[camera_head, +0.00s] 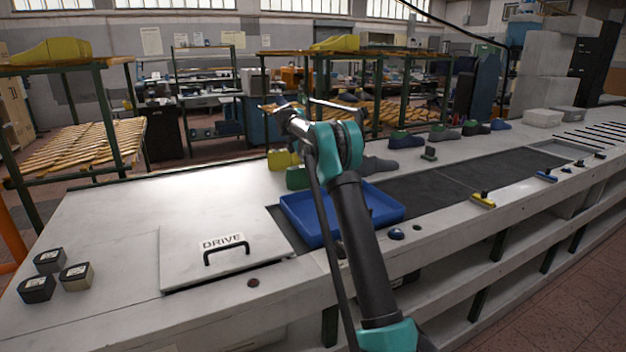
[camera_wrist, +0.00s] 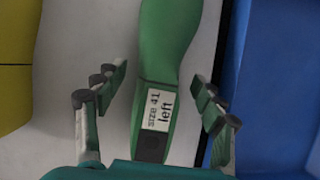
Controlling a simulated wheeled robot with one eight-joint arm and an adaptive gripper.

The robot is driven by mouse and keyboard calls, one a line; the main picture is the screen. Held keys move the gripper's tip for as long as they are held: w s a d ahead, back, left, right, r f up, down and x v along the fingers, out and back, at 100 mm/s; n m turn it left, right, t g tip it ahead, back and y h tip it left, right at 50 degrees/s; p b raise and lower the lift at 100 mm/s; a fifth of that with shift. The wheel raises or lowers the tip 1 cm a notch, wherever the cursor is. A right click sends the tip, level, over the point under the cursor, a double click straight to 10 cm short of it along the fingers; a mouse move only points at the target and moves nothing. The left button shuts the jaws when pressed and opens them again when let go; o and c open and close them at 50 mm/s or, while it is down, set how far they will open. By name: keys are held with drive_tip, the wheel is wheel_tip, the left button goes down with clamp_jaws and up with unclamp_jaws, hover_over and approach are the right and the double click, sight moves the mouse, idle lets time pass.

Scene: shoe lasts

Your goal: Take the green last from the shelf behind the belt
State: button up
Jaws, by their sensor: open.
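A green last (camera_wrist: 166,50) fills the middle of the wrist view, lying on a pale surface. My gripper (camera_wrist: 158,76) is open, with one finger on each side of the last and gaps showing between. In the head view the green last (camera_head: 297,178) lies behind the blue tray (camera_head: 390,214), partly hidden by my arm. I cannot make out my fingers there.
A yellow last (camera_head: 283,158) is just beyond the green one, at the left edge of the wrist view (camera_wrist: 14,75). The blue tray's wall is close on the right (camera_wrist: 235,80). Several other lasts (camera_head: 404,139) stand farther right along the back. A DRIVE hatch (camera_head: 215,265) is at left.

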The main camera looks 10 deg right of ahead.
clamp_jaws()
idle(0.4)
drive_tip(key=shift+r, duration=0.1)
